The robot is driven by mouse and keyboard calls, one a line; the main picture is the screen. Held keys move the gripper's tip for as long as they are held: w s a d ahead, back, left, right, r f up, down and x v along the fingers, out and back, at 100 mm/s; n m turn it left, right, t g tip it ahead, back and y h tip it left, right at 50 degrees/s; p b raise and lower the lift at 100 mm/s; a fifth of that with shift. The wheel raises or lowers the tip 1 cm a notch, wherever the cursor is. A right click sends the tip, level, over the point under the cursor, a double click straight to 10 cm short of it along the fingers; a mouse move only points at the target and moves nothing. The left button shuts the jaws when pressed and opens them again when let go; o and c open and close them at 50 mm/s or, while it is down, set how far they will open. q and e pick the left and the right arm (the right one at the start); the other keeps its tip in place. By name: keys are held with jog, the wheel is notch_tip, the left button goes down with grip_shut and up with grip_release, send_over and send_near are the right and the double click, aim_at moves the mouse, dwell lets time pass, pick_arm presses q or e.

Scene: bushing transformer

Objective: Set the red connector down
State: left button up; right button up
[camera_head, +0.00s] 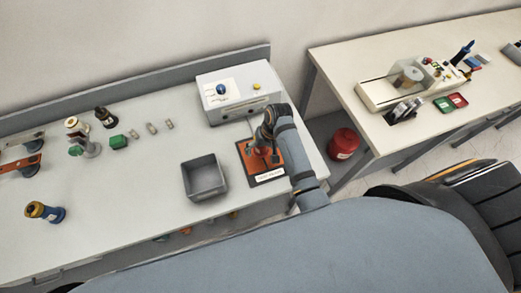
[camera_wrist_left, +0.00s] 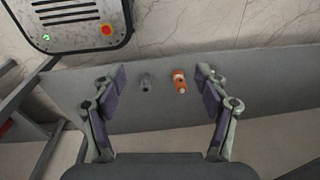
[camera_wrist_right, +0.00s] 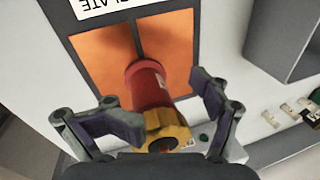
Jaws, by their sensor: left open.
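The red connector (camera_wrist_right: 148,85), with a yellow hex end (camera_wrist_right: 166,131), stands over the orange plate (camera_wrist_right: 95,60) in the right wrist view. Its red end appears to meet the plate; exact contact cannot be told. My right gripper (camera_wrist_right: 172,104) has its fingers on either side of the connector; whether both touch it cannot be told. In the head view my right gripper (camera_head: 265,142) covers much of the connector. My left gripper (camera_wrist_left: 160,88) is open and empty; its arm does not show clearly in the head view.
A grey open bin (camera_head: 204,178) stands left of the plate. A white box with a blue knob (camera_head: 238,95) is behind. A red canister (camera_head: 343,143) stands between the tables.

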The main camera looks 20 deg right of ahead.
jog(key=shift+o, duration=0.7)
jog(key=shift+w, duration=0.15)
jog(key=shift+w+f, duration=0.1)
jog(key=shift+b+v, duration=0.45)
jog(key=shift+v, duration=0.65)
pick_arm(q)
jog(key=shift+w+f, duration=0.2)
jog(key=shift+w, duration=0.6)
pick_arm(e)
jog(key=v, duration=1)
pick_arm(q)
jog(key=shift+w, duration=0.15)
pick_arm(e)
jog(key=shift+a, duration=0.15)
